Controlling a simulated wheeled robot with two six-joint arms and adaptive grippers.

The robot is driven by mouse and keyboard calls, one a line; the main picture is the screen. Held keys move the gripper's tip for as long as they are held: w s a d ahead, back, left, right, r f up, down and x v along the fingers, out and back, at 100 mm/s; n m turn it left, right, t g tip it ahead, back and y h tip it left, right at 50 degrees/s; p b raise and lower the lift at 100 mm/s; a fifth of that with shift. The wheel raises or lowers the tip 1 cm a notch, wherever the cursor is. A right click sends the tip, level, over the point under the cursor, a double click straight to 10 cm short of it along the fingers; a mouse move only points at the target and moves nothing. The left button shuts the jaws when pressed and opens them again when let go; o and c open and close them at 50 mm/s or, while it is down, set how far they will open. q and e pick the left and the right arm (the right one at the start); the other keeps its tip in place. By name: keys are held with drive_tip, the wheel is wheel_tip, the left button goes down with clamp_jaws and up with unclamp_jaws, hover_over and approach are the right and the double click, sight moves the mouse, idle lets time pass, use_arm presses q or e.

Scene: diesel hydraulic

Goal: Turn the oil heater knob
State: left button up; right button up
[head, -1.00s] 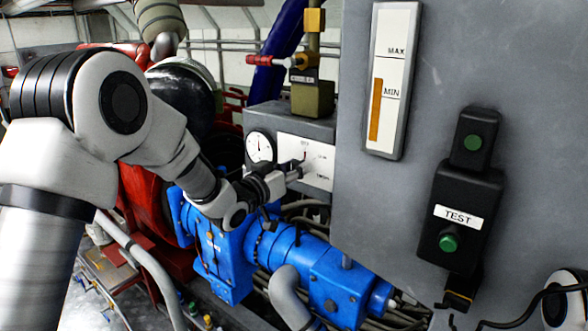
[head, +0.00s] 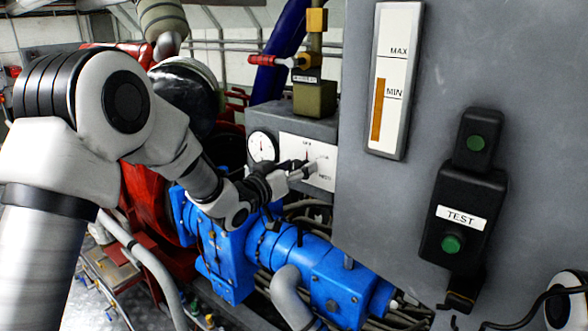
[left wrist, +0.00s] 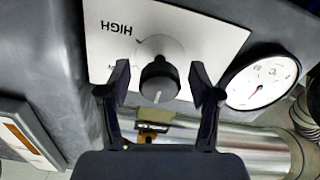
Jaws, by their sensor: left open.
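The oil heater knob (left wrist: 160,82) is dark and round with a pale pointer line. It sits on a white panel (left wrist: 98,38) marked HIGH, which appears upside down in the left wrist view. My left gripper (left wrist: 159,88) is open, with one finger on each side of the knob and a visible gap to each. In the head view, my left gripper (head: 302,168) is in front of the same white panel (head: 325,152), and it hides the knob there. My right gripper is not in view.
A round dial gauge (head: 262,147) is beside the panel. A large grey cabinet (head: 450,60) with a level indicator (head: 392,80) and a TEST button box (head: 462,217) stands to the right. Blue pump machinery (head: 300,258) lies below the gripper.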

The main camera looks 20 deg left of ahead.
use_arm(q)
drive_tip(key=v, duration=1.2)
